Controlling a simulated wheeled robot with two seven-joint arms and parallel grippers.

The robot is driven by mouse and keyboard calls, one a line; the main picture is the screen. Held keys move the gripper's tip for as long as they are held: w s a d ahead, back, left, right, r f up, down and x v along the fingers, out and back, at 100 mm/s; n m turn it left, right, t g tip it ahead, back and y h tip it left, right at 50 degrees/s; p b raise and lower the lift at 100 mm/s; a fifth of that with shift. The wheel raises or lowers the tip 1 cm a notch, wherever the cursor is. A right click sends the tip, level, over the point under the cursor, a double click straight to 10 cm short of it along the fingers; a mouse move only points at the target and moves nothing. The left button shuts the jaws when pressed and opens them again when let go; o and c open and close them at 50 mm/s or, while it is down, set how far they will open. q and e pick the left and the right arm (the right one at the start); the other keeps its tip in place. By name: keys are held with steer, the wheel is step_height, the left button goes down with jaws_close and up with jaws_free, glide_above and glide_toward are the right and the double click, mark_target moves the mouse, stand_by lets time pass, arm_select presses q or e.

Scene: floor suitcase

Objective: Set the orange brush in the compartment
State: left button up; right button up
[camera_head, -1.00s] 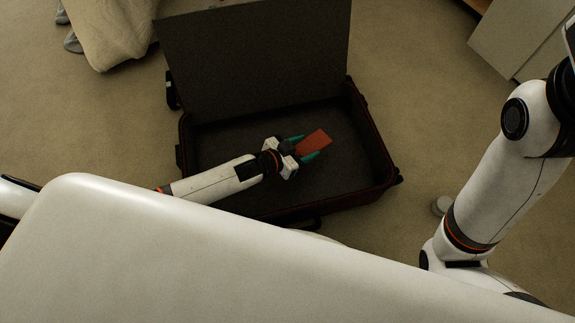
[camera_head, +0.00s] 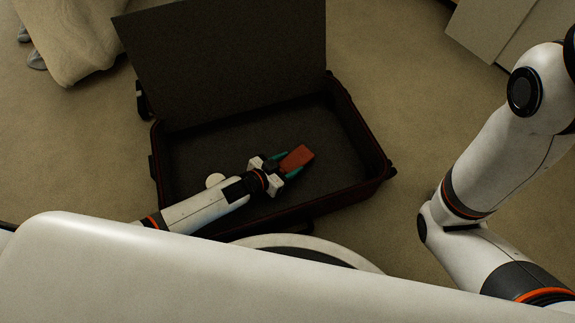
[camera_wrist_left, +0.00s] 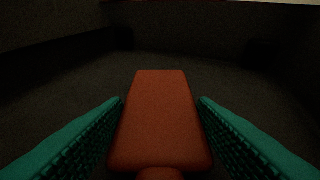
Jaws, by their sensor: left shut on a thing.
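The orange brush (camera_head: 297,158) is held between the green fingers of my left gripper (camera_head: 287,166), over the open suitcase's dark compartment (camera_head: 220,138). In the left wrist view, the brush (camera_wrist_left: 160,120) lies between both fingers, its blocky end pointing away from me and a narrower round part at the bottom edge. The left gripper is shut on it. I cannot tell whether the brush touches the compartment floor. My right arm stands at the right of the head view; its gripper is out of the picture.
The suitcase lid (camera_head: 225,62) stands raised at the back. The suitcase's right wall (camera_head: 362,135) rises beyond the brush. A beige draped thing (camera_head: 75,40) is at the upper left.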

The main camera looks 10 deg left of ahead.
arm_select(q)
steer(key=shift+f, duration=0.1)
steer(key=o, duration=1)
